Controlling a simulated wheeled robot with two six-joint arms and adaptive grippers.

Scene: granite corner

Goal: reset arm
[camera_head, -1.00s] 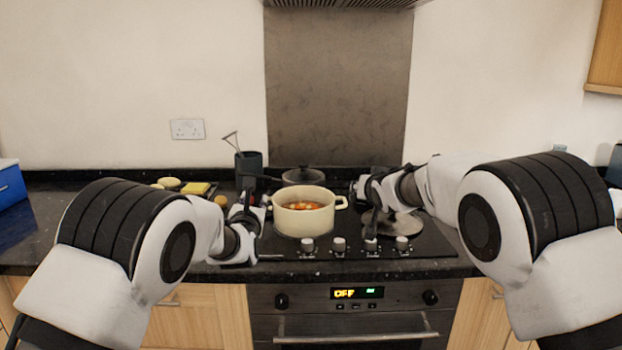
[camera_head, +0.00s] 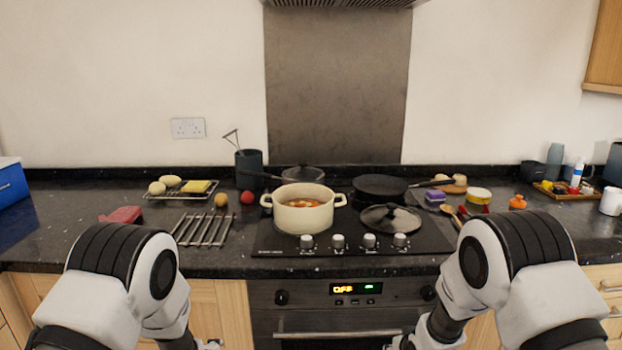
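Both my arms are drawn back low at the front. My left arm (camera_head: 125,275) is at the bottom left and bends down out of the picture; its gripper is below the bottom edge. My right arm (camera_head: 515,265) is at the bottom right in much the same pose, and its gripper is also out of view. Neither arm touches anything on the counter or hob. The cream pot (camera_head: 303,218) with orange-red food stands open on the hob.
A glass lid (camera_head: 391,219), a black frying pan (camera_head: 380,187) and a dark lidded pot (camera_head: 303,174) are on the hob (camera_head: 345,243). A metal trivet (camera_head: 203,230) and rack (camera_head: 180,190) lie left. A wooden tray (camera_head: 565,195) holds small items at right. The oven (camera_head: 355,320) is below.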

